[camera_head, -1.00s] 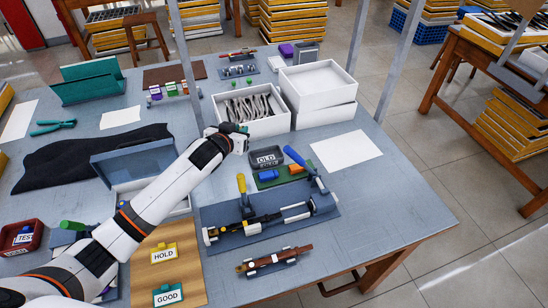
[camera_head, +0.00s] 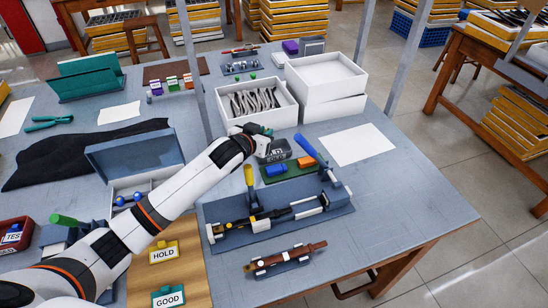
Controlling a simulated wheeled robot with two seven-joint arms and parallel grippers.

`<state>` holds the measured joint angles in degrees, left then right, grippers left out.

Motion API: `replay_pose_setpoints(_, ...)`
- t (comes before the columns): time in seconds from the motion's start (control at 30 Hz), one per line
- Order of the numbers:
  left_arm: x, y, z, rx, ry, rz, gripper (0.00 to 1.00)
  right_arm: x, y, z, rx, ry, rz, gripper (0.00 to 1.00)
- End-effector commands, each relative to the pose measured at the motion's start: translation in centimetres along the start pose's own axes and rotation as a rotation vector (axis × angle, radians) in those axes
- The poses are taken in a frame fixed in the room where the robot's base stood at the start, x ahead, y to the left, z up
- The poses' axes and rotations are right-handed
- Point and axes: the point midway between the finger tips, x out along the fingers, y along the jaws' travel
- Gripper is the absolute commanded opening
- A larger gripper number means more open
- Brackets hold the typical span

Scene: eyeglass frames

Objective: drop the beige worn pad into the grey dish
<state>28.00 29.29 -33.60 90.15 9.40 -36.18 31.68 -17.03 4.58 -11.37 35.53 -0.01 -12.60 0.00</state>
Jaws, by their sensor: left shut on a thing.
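The grey dish (camera_head: 279,151), with a white "OLD" label, stands on the bench by the green mat. Its left part is hidden by my left gripper. My left gripper (camera_head: 265,134) is at the dish's upper left edge, seemingly just above it. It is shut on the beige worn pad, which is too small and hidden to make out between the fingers. My right gripper is not in view.
A white box (camera_head: 290,119) of grey pouches stands just behind the gripper. The green mat (camera_head: 264,178) with blue and orange blocks and a fixture on a blue-grey mat (camera_head: 290,228) lie in front. White paper (camera_head: 358,145) lies right.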

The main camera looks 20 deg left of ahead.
Motion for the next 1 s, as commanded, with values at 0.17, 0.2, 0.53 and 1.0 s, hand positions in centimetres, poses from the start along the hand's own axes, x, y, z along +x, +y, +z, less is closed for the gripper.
replay_pose_setpoints(0.17, 0.0, 0.0, 0.0, 0.000, -0.001, 0.000, 0.00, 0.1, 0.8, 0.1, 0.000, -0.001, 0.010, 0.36)
replay_pose_setpoints(0.2, 0.0, 0.0, 0.0, 0.000, -0.001, 0.000, 0.00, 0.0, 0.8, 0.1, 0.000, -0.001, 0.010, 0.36)
replay_pose_setpoints(0.53, 0.0, 0.0, 0.0, 0.000, -0.001, 0.000, 0.43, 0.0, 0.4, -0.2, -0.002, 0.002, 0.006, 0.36)
replay_pose_setpoints(1.0, -1.8, 0.1, 4.5, 0.000, -0.006, 0.000, 0.43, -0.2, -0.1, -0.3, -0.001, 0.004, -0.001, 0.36)
